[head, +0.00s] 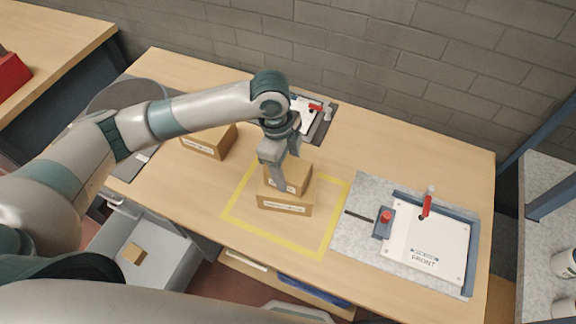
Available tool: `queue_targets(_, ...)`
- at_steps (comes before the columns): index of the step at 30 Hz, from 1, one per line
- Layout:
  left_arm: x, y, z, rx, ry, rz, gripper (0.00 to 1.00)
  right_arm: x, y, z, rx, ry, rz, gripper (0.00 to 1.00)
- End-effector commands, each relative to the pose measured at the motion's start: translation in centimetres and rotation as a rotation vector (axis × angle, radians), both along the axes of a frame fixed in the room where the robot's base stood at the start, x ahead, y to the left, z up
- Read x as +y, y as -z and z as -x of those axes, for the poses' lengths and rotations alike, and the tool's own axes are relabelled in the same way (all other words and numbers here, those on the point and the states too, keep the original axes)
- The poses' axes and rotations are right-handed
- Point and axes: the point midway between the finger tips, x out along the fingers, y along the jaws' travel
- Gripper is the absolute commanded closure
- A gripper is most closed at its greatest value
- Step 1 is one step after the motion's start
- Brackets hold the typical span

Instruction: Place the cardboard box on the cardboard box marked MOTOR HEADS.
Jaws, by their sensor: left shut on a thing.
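My left gripper (279,178) points down and is shut on a small cardboard box (297,178) with a white label. This box is directly above a wider cardboard box (284,204), whose white label faces me. The two look in contact or nearly so; I cannot tell if the upper one's weight rests on the lower. The lower box is inside a yellow taped square on the table. Another cardboard box (207,143) with a label stands to the left, partly behind my left arm. The labels are too small to read. My right gripper is not in view.
A grey mat (350,238) at the right carries a white panel (427,247) marked FRONT, with red-handled parts. A similar panel (303,112) lies behind my gripper. The table's back right is clear.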

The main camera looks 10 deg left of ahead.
Motion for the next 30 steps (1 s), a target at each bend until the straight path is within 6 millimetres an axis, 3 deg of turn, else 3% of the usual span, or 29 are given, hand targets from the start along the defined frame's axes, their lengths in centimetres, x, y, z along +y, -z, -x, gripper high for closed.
queue_targets(14, -0.01, 0.77, 0.00, 0.000, 0.001, 0.000, 0.68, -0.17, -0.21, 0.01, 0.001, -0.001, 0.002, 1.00)
queue_targets(15, -0.01, 0.75, 0.00, 0.000, 0.001, 0.000, 0.32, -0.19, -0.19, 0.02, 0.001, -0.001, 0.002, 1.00)
queue_targets(16, -0.01, 0.75, 0.00, 0.000, 0.001, 0.000, 0.25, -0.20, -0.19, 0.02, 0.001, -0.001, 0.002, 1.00)
queue_targets(30, 0.01, 0.24, -0.06, -0.002, 0.001, 0.000, 0.23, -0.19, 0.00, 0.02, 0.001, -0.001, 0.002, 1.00)
